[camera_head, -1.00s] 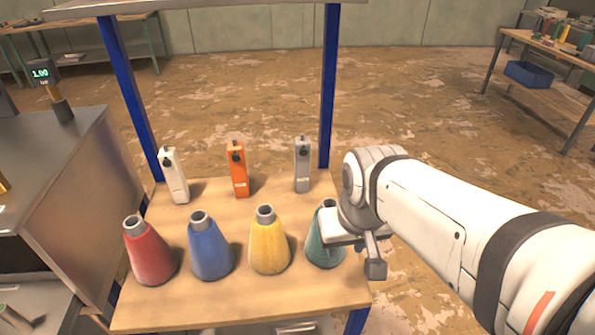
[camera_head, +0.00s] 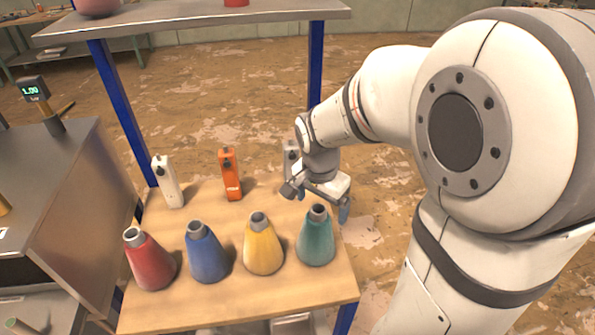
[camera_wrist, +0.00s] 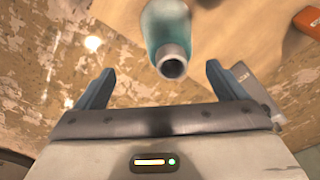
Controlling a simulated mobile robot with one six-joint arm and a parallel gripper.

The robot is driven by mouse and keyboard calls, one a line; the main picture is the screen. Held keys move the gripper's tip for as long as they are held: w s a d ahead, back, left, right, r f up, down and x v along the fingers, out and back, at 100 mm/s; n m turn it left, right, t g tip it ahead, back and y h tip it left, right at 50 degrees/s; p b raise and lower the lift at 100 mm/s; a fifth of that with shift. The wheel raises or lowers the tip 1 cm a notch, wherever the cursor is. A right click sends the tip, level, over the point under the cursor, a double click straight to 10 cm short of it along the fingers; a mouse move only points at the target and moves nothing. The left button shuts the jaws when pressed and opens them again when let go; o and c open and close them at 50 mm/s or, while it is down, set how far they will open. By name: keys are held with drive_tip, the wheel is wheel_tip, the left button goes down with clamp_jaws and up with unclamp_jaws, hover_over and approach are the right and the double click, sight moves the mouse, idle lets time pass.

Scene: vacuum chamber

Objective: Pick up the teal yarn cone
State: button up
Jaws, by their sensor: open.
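The teal yarn cone (camera_head: 315,238) stands upright at the right end of the front row on the wooden shelf board (camera_head: 225,313). In the wrist view the teal cone (camera_wrist: 166,24) shows at the top centre, its grey hollow tip pointing toward my gripper. My gripper (camera_head: 318,203) is open and empty, behind and a little above the cone in the head view. In the wrist view the two fingers of my gripper (camera_wrist: 158,85) stand apart, with the cone's tip ahead between their lines. I see no contact with the cone.
Yellow (camera_head: 262,245), blue (camera_head: 207,252) and red (camera_head: 149,260) cones stand to the left. Behind them are a white device (camera_head: 167,182), an orange device (camera_head: 230,174) and a grey device (camera_head: 290,156), partly hidden by my arm. Blue posts (camera_head: 315,66) carry an upper shelf (camera_head: 190,20).

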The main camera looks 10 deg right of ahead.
sight(318, 218)
drive_tip(key=shift+m, duration=0.8)
drive_tip(key=shift+w+d+f+p, duration=0.1)
drive_tip(key=shift+w+f+p, duration=0.25)
drive_tip(key=shift+f, duration=1.1)
drive_tip(key=shift+w+d+f+p, duration=0.1)
drive_tip(key=shift+w+f+p, duration=0.3)
drive_tip(key=shift+f, duration=1)
drive_tip(key=shift+w+f+p, duration=0.3)
drive_tip(key=shift+w+f, duration=0.05)
drive_tip(key=shift+f, duration=1.1)
drive_tip(key=shift+c, duration=0.2)
drive_tip(key=c, duration=1.7)
drive_tip(key=shift+r, duration=0.1)
